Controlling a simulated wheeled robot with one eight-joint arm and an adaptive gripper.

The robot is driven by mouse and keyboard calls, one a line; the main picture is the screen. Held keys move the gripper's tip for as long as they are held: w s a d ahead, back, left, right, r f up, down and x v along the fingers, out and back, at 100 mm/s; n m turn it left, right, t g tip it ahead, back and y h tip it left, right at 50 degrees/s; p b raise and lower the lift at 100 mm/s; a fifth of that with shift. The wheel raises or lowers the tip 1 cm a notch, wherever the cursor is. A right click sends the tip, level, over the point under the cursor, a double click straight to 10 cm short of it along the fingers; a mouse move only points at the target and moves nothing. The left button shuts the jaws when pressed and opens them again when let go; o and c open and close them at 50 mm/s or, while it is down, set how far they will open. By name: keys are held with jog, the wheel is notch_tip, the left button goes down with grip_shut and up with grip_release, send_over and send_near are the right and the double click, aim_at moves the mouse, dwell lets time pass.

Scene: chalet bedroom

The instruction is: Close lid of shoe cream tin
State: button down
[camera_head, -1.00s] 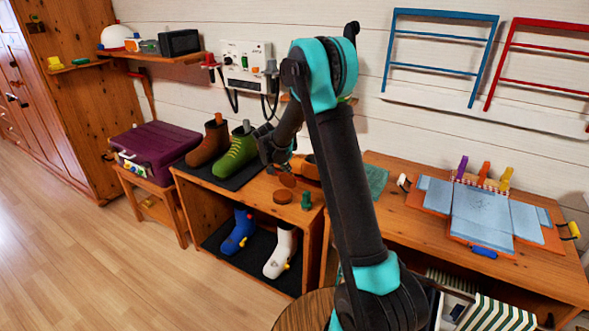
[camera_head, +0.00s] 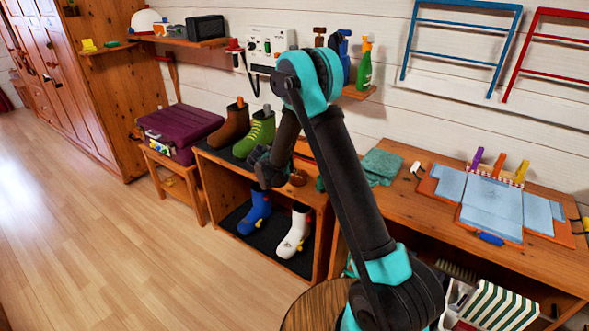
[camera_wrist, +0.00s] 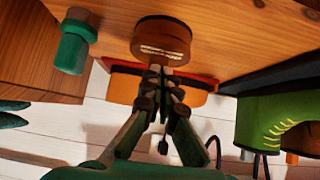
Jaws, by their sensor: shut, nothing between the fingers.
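The shoe cream tin (camera_wrist: 161,38) is a round brown body on the wooden bench top, with pale marks on its side facing my gripper. It shows partly in the head view (camera_head: 298,178), just right of the arm's end. My gripper (camera_wrist: 159,72) is shut and empty, its tips close beside the tin on the wall side in the wrist picture. I cannot tell whether they touch it. In the head view my gripper (camera_head: 268,168) is dark and partly hidden by its own links. Whether the tin's lid sits flush is unclear.
A green-topped peg-like object (camera_wrist: 73,42) stands beside the tin. An orange block (camera_wrist: 157,90) lies behind my fingers. Green (camera_head: 256,133) and brown (camera_head: 230,125) boots stand left on the bench. A green cloth (camera_head: 382,166) lies right.

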aim_at(294, 178)
jog(key=shift+s+a+f, duration=0.2)
jog(key=shift+s+f, duration=0.1)
jog(key=shift+f, duration=0.45)
jog(key=shift+s+a+f, duration=0.2)
jog(key=shift+s+f, duration=0.1)
jog(key=shift+f, duration=0.45)
jog(key=shift+r, duration=0.1)
jog(key=shift+r, duration=0.7)
